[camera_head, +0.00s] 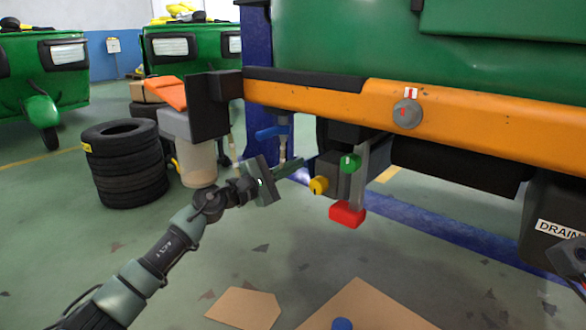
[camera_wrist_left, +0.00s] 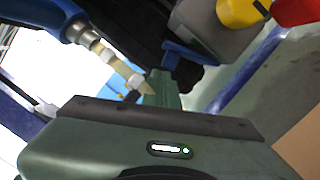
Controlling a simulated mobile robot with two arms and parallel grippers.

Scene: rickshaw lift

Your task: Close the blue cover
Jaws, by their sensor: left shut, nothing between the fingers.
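A small blue flap (camera_wrist_left: 185,56), seemingly the blue cover, stands out beside the dark control box in the left wrist view. My right gripper is not clearly in view.
The box carries a yellow knob (camera_head: 319,185), a green knob (camera_head: 350,162) and a red block (camera_head: 347,214). A blue-handled hose fitting (camera_head: 272,132) hangs close above my left gripper. The orange beam (camera_head: 330,107) runs overhead. Stacked tires (camera_head: 125,165) stand left. Cardboard (camera_head: 243,307) lies on the floor.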

